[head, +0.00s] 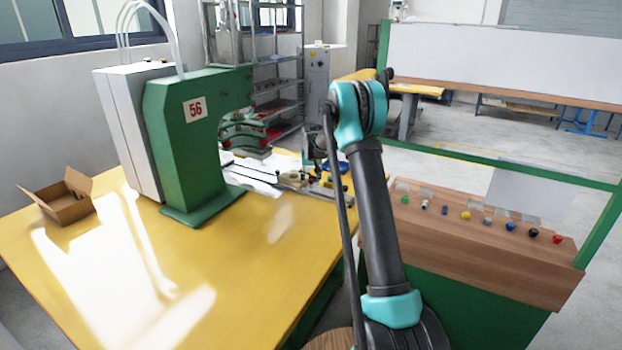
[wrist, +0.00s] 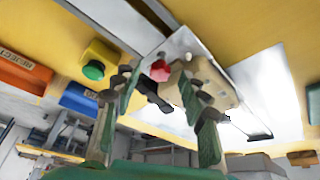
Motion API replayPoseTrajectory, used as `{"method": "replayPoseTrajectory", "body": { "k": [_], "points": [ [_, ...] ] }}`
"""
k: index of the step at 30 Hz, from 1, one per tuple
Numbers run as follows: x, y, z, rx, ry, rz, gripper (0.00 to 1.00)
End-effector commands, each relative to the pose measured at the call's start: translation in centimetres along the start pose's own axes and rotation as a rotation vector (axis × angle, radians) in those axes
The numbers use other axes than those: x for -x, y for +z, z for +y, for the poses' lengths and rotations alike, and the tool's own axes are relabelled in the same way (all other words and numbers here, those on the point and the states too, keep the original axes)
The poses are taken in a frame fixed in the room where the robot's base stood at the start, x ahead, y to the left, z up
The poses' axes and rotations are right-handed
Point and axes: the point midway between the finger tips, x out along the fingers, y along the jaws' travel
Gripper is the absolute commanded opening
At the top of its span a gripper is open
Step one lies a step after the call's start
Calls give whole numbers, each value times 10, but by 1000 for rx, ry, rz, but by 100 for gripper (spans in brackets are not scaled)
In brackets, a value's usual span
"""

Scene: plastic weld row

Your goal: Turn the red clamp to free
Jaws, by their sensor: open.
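In the wrist view, a small red knob-like part (wrist: 160,70), which looks like the red clamp, sits beside a tan block (wrist: 208,76) on a grey metal plate (wrist: 192,45). My gripper (wrist: 157,84) is open and empty. Its two fingers reach toward the plate, and the red part shows between their tips, apparently beyond them. Whether a finger touches the block is unclear. The picture is tilted, and any marking for the clamp's position cannot be read. In the head view, my arm covers most of the work spot, and I cannot pick out the clamp there.
A yellow box with a green button (wrist: 93,70), a red-orange REJECT bin (wrist: 22,72) and a blue bin (wrist: 80,98) lie left of the plate. The green machine marked 56 (head: 185,150) and an open carton (head: 68,198) stand on the yellow table (head: 230,290).

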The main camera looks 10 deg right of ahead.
Motion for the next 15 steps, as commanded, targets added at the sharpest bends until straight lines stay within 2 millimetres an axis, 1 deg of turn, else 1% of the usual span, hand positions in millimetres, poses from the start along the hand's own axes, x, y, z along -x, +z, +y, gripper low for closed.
{"method": "replayPoseTrajectory", "body": {
  "k": [5,8,11,15],
  "points": [
    [4,0,0,0,0,0,43],
    [16,0,0,0,0,0,43],
    [33,0,0,1,0,0,43],
    [63,0,0,1,0,0,43]
  ]
}}
